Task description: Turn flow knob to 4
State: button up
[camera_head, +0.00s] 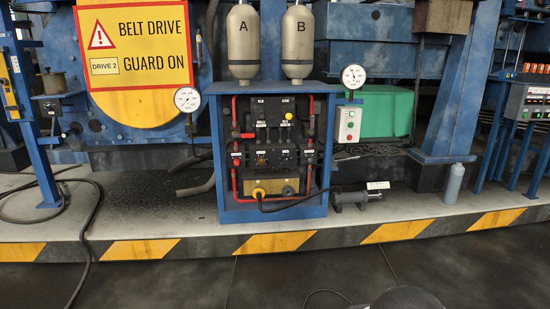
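A blue cabinet (219,150) stands in the middle on the raised floor, with a black control panel (272,130) framed by red pipes. The panel carries a yellow knob (288,116) at upper right, a red knob (236,160) at left and small dark dials (285,158) in the middle row. Below, a yellowish block (272,187) bears a yellow round fitting (258,193) and a grey round one (287,191). The labels are too small to read, so I cannot tell which is the flow knob or its setting. My gripper is not in view.
Cylinders A (243,45) and B (298,45) stand on the cabinet. A black cable (300,203) runs from it to a grey motor-like unit (355,198). A striped raised edge (270,243) crosses in front; the dark floor (180,285) before it is mostly clear.

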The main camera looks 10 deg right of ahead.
aim_at(286, 160)
jog(key=i+l+z, duration=0.1)
jog(key=i+z, duration=0.2)
jog(key=i, duration=0.35)
jog(key=i+j+z, duration=0.1)
jog(key=i+z, duration=0.2)
jog(key=i, duration=0.35)
jog(key=i+j+z, duration=0.3)
jog(key=i, duration=0.35)
jog(key=l, duration=0.1)
